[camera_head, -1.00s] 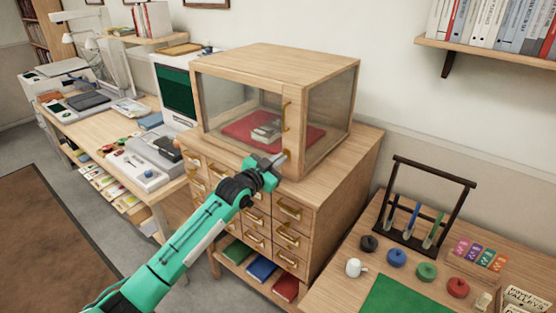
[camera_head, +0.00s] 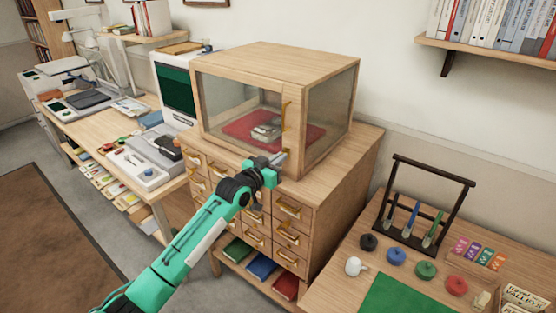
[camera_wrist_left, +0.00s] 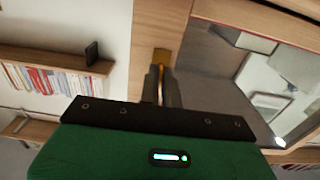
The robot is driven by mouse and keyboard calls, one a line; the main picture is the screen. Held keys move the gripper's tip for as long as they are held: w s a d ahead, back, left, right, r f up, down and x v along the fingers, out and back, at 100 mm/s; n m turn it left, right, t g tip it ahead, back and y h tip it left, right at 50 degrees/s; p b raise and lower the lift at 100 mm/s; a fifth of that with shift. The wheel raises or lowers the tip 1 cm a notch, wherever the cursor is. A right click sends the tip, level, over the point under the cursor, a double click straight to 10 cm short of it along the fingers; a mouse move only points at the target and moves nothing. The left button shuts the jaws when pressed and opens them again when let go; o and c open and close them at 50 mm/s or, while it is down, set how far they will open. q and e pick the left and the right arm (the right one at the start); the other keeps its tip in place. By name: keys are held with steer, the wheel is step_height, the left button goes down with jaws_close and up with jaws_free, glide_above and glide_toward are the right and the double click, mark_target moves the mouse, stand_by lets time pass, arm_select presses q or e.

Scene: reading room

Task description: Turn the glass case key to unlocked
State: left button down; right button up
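The glass case (camera_head: 290,62) is a wooden box with glass panes, standing on a drawer cabinet, with its front door closed. My left gripper (camera_head: 281,158) is at the lower right of the case's front, below the vertical brass handle (camera_head: 286,115). In the left wrist view, a brass plate (camera_wrist_left: 162,56) sits on the wooden frame straight ahead of the fingers. The left fingers (camera_wrist_left: 162,88) are close together around a thin brass piece, the key (camera_wrist_left: 158,72). Most of the key is hidden by the fingers, so its turn angle cannot be read. My right gripper is out of view.
Inside the case an object lies on a red mat (camera_head: 240,130). The cabinet's drawers have brass handles (camera_head: 288,210) just below my gripper. A table at the right holds a dark rack (camera_head: 455,215) and coloured discs. A desk (camera_head: 85,125) with devices stands at the left.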

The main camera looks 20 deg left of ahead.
arm_select(q)
steer(key=shift+r, duration=0.15)
steer(key=c, duration=1.7)
jaws_free()
steer(key=shift+o, duration=0.4)
steer(key=shift+w, duration=0.15)
steer(key=b+v, duration=0.4)
steer(key=v, duration=1)
steer(key=shift+w, duration=0.1)
